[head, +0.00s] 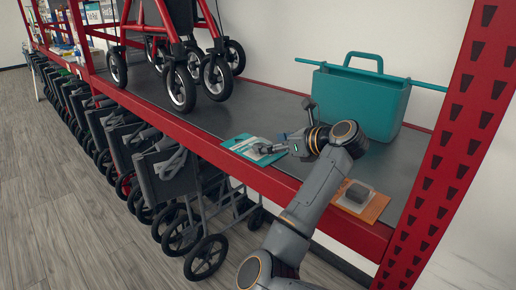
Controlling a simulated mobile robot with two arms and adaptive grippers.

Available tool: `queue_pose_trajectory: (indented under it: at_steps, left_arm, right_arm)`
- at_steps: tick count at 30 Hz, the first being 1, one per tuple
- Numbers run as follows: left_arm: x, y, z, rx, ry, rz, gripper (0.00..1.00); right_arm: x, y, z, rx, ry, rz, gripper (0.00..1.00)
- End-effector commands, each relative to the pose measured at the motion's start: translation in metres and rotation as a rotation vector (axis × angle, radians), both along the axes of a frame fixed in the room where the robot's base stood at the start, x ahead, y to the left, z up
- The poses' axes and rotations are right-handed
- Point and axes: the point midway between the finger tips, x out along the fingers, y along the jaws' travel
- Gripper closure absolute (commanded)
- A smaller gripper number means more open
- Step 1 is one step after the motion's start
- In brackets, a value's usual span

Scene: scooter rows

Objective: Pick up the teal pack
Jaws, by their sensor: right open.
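The teal pack (241,143) lies flat near the front edge of the shelf, with a pale grey part showing on it. My right gripper (278,146) is at the pack's right end, low over the shelf, and is open. Its fingers overlap the pack's right part in the head view, so I cannot tell if they touch it. My left gripper is not in view.
An orange pack (374,208) with a dark block lies on the shelf (275,110) to the right. A teal basket (360,98) stands behind my arm. A red-framed walker (180,60) stands at left.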

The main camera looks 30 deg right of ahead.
Motion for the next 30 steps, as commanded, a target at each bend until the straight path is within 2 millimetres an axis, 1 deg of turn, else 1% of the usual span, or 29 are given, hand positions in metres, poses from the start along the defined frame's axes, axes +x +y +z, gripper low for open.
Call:
queue_pose_trajectory:
  at_steps: [6, 9, 12, 18, 19, 20, 21, 23, 24, 26, 27, 28, 30]
  left_arm:
    - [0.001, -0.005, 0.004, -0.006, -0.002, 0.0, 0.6]
    - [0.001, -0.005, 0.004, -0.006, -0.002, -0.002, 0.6]
    - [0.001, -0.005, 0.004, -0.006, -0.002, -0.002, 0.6]
    - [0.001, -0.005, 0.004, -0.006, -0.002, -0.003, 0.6]
    - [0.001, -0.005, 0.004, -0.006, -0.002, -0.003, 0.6]
    - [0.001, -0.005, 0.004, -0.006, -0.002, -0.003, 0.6]
    - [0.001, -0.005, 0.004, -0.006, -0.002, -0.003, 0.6]
    - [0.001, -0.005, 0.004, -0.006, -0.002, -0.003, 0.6]
    - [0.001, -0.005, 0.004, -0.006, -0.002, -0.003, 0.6]
    - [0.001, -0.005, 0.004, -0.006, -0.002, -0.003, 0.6]
    - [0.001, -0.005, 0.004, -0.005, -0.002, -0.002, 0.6]
    - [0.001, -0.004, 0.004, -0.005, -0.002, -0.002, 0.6]
    - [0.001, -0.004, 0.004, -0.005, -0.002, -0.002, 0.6]
  right_arm:
    - [0.025, 0.013, -0.016, 0.001, 0.003, 0.005, 0.23]
    - [0.036, 0.015, -0.021, 0.001, 0.001, 0.003, 0.23]
    - [0.041, 0.017, -0.023, 0.0, 0.001, 0.002, 0.23]
    - [0.041, 0.017, -0.023, 0.0, 0.0, 0.0, 0.23]
    - [0.041, 0.017, -0.023, 0.0, 0.0, 0.0, 0.25]
    - [0.041, 0.017, -0.023, 0.0, 0.0, 0.0, 0.31]
    - [0.041, 0.017, -0.023, 0.0, 0.0, 0.0, 0.39]
    - [0.041, 0.017, -0.023, 0.0, 0.0, 0.0, 0.51]
    - [0.041, 0.017, -0.023, 0.0, 0.0, 0.0, 0.59]
    - [0.041, 0.017, -0.023, 0.0, 0.001, 0.0, 0.72]
    - [0.041, 0.017, -0.023, 0.0, 0.001, 0.001, 0.8]
    - [0.041, 0.017, -0.024, 0.0, 0.001, 0.001, 0.81]
    - [0.041, 0.017, -0.023, 0.0, 0.001, 0.001, 0.82]
